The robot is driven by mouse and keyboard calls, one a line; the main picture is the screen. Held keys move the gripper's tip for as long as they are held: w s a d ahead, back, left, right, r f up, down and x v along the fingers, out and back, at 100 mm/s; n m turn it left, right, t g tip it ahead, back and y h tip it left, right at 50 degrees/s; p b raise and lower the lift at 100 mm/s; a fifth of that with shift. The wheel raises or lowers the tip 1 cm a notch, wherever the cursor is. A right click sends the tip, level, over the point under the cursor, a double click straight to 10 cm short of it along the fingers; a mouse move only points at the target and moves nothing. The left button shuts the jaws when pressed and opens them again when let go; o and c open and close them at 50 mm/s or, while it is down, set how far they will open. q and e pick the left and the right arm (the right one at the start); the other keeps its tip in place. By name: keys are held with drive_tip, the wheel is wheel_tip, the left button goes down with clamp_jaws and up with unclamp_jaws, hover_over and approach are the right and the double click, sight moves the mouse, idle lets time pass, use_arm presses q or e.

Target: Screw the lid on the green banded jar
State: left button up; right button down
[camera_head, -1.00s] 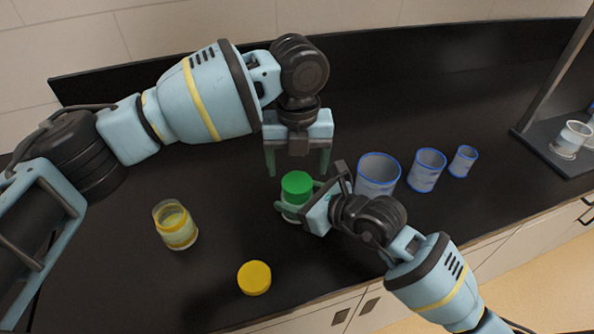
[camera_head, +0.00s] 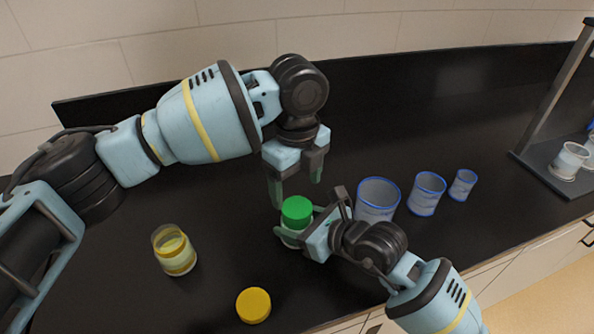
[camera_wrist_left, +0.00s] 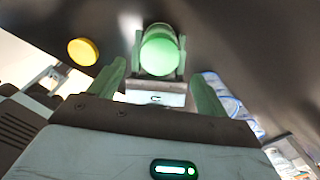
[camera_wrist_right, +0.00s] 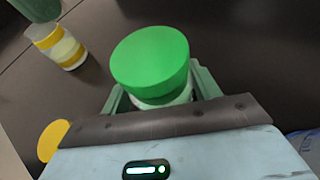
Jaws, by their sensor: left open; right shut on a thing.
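The green lid (camera_head: 297,209) sits on top of the green banded jar (camera_head: 291,240), which stands upright on the black counter. Whether its thread is engaged cannot be told. My right gripper (camera_head: 300,229) is shut around the jar's body from the right, below the lid; the lid also shows between its fingers in the right wrist view (camera_wrist_right: 150,62). My left gripper (camera_head: 296,188) is open and points down just above the lid. In the left wrist view the lid (camera_wrist_left: 160,52) lies ahead, beyond the open fingers. Most of the jar's body is hidden.
A yellow banded jar without a lid (camera_head: 174,250) stands to the left, and a yellow lid (camera_head: 253,305) lies near the front. Several blue-rimmed beakers (camera_head: 377,198) stand close to the right. A rack (camera_head: 545,165) stands at far right.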

use_arm(q)
drive_tip(key=n, duration=0.5)
drive_tip(key=shift+r, duration=0.2)
drive_tip(key=n, duration=0.4)
drive_tip(key=shift+r+n, duration=0.15)
drive_tip(key=shift+n, duration=0.15)
drive_tip(key=n, duration=0.4)
drive_tip(key=shift+r, duration=0.2)
drive_tip(key=n, duration=0.5)
drive_tip(key=shift+r, duration=0.15)
drive_tip(key=n, duration=0.4)
drive_tip(key=shift+r+n, duration=0.15)
drive_tip(key=shift+n, duration=0.15)
drive_tip(key=n, duration=0.4)
drive_tip(key=shift+r+n, duration=0.2)
drive_tip(key=shift+n, duration=0.1)
drive_tip(key=n, duration=0.4)
drive_tip(key=shift+r, duration=0.15)
drive_tip(key=n, duration=0.3)
drive_tip(key=shift+r+n, duration=0.1)
drive_tip(key=shift+n, duration=0.2)
